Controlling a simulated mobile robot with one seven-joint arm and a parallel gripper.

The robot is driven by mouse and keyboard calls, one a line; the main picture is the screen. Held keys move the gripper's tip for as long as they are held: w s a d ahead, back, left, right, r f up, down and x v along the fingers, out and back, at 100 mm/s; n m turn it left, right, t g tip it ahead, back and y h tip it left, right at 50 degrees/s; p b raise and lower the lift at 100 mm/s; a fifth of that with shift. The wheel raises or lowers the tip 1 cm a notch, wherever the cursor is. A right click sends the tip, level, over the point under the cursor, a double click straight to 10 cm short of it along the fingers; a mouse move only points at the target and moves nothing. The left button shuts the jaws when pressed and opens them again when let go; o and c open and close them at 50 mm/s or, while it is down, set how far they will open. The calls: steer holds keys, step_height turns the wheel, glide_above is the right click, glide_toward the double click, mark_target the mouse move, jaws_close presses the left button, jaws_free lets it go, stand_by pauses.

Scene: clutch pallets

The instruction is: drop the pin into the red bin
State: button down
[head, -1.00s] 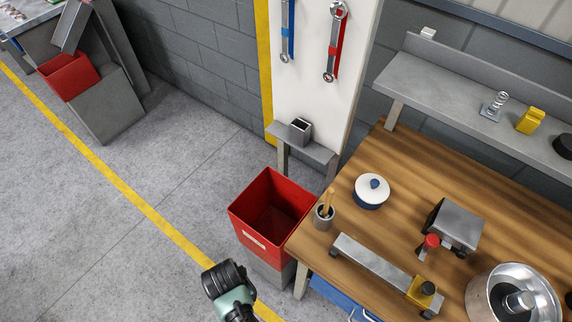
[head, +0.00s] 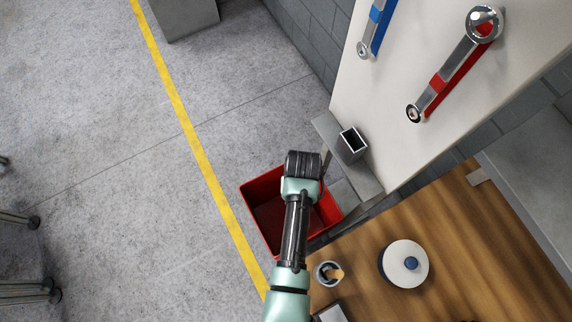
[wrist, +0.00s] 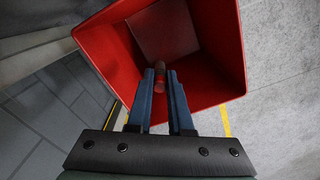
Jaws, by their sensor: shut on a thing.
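The red bin (head: 265,208) stands open on the floor beside the bench. In the head view my arm reaches over it and my wrist covers part of its opening; my fingers are hidden there. Only a small dark, reddish, rounded part of the pin shows between the fingertips. Its height above the rim is hard to tell.
The wooden bench (head: 455,245) is at lower right, with a white lidded pot (head: 404,265) and a small cup (head: 328,273) near its edge. A grey ledge with a square holder (head: 351,145) is just right of the bin.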

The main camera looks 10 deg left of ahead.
step_height(320, 180, down, 2)
steer(key=shift+f+b, duration=0.1)
steer(key=shift+b, duration=0.45)
steer(key=c, duration=0.8)
jaws_free()
steer(key=shift+o, duration=0.2)
step_height(320, 180, up, 13)
steer(key=shift+p, duration=0.45)
